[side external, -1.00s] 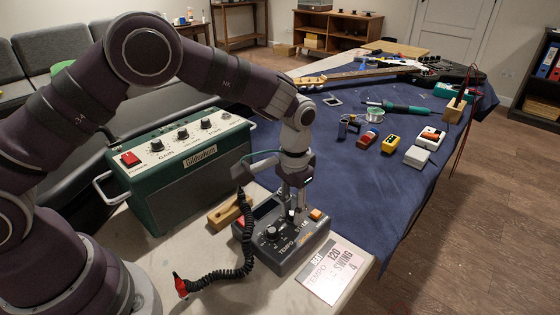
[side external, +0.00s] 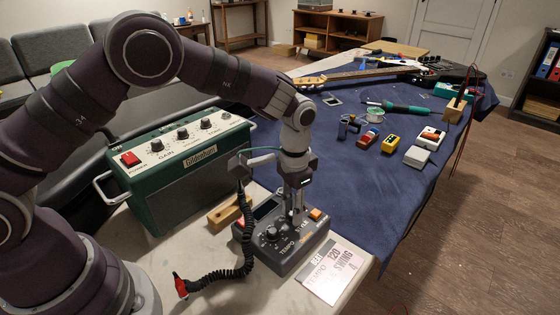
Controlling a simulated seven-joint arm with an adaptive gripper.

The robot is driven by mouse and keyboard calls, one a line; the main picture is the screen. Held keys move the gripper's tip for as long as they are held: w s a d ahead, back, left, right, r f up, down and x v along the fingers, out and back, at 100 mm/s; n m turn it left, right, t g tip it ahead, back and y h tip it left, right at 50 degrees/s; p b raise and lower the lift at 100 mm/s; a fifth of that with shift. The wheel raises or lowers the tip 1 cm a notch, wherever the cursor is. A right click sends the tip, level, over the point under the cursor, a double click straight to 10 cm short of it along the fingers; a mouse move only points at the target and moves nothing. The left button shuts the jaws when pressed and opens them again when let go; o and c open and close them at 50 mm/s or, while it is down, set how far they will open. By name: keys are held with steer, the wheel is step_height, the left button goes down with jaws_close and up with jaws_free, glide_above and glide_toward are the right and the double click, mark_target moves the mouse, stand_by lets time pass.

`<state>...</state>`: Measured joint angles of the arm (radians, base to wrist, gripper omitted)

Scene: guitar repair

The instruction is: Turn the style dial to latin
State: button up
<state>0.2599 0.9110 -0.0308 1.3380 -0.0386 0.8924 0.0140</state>
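The grey drum-machine box (side external: 290,262) lies on the near end of the pale table. Its front knob (side external: 271,233) is labelled TEMPO. A second label reading STYLE shows partly beside my gripper (side external: 296,213). My gripper points straight down over the box, with its fingertips at the style dial's place. The style dial itself is hidden by the fingers, so its pointer setting cannot be read. Two fingers show close together, and whether they grip the dial is unclear.
A green amplifier (side external: 185,165) stands left of the box. A black coiled cable (side external: 228,265) with a red plug lies in front. A wooden block (side external: 223,214) is behind the box. Yellow and white pedals (side external: 391,144) and tools lie on the blue cloth (side external: 365,190).

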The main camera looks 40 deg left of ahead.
steer(key=shift+o, duration=0.8)
step_height(320, 180, up, 12)
steer(key=s+a+r+n+t, duration=0.1)
steer(key=s+a+r+t, duration=0.2)
steer(key=s+a+r, duration=0.25)
steer(key=s+a+n+t, duration=0.2)
steer(key=s+a, duration=0.1)
steer(key=s, duration=0.6)
steer(key=shift+s+a+f+t, duration=0.2)
steer(key=shift+f+t, duration=0.1)
steer(key=shift+f, duration=0.1)
stand_by(0.3)
